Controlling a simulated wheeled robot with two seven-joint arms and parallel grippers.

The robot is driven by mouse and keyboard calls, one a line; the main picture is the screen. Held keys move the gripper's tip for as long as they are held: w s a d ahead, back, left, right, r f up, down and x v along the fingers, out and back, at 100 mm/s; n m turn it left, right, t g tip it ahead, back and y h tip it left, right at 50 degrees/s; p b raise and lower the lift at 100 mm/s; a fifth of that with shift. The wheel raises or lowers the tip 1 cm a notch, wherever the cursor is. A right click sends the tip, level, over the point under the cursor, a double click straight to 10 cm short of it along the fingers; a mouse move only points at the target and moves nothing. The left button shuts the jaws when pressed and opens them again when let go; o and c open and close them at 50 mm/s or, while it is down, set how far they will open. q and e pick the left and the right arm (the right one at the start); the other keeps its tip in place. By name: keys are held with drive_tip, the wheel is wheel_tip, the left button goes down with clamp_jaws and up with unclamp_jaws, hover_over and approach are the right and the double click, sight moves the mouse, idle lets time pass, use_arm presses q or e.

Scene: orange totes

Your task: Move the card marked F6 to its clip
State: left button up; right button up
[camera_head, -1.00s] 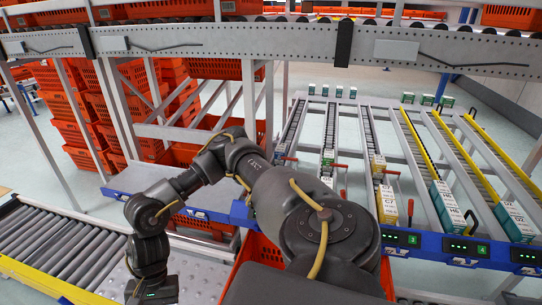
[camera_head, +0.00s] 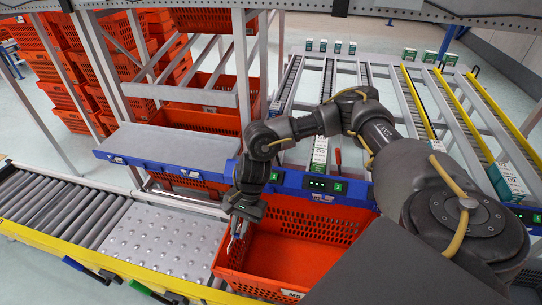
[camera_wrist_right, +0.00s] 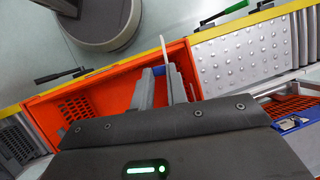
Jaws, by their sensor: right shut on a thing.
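My right gripper (camera_head: 238,232) hangs over the left end of an orange tote (camera_head: 300,222), pointing down. In the right wrist view my right gripper (camera_wrist_right: 162,88) is shut on a thin white card (camera_wrist_right: 164,48), seen almost edge-on. A small blue patch shows by the fingers. The card's marking cannot be read, so I cannot tell if it is F6. Its lower part reaches near the tote's rim; I cannot tell whether they touch. I cannot pick out the card's clip. My left gripper is out of view.
A studded metal plate (camera_head: 170,245) and a roller conveyor (camera_head: 55,210) lie left of the tote. A grey shelf (camera_head: 170,148) with a blue front stands behind. Sloping lanes (camera_head: 325,100) with boxes are at the back right.

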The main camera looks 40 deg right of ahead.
drive_tip(key=w+d+m+t+h+b, duration=0.1)
drive_tip(key=w+d+m+t+b, duration=0.1)
drive_tip(key=w+d+m, duration=0.6)
drive_tip(key=w+d+f+m+t+h+b, duration=0.1)
drive_tip(key=w+d+m+t+b, duration=0.1)
drive_tip(key=w+d+m, duration=0.6)
drive_tip(key=d, duration=0.6)
drive_tip(key=shift+d+m, duration=0.25)
drive_tip(key=shift+m, duration=0.15)
drive_tip(key=shift+f+t+b, duration=0.3)
drive_tip(key=shift+f, duration=0.05)
drive_tip(key=shift+f+b, duration=1.7)
drive_tip(key=shift+f, duration=0.6)
drive_tip(key=shift+w+a+f+b, duration=0.1)
drive_tip(key=shift+f+b, duration=0.7)
drive_tip(key=shift+f, duration=0.25)
